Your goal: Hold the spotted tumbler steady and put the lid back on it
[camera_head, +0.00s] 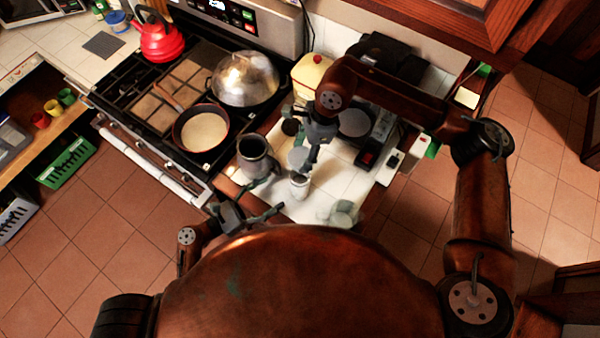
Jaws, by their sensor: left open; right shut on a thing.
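The tumbler (299,187), a small pale cup, stands upright on the white tiled counter; its spots are too small to make out. My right gripper (307,154) comes down from above and is shut on a pale round piece that looks like the lid (297,158). The lid is just above the tumbler; whether they touch I cannot tell. My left gripper (276,195) is low at the counter's front edge, left of the tumbler. Its fingers are open and point toward the tumbler, apart from it.
A dark grey jug (254,156) stands close behind my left gripper. A pale translucent item (342,214) is at the front right of the counter. The stove holds a pan (201,128), a domed lid (245,78) and a red kettle (162,40). White counter between the tumbler and the right edge is partly clear.

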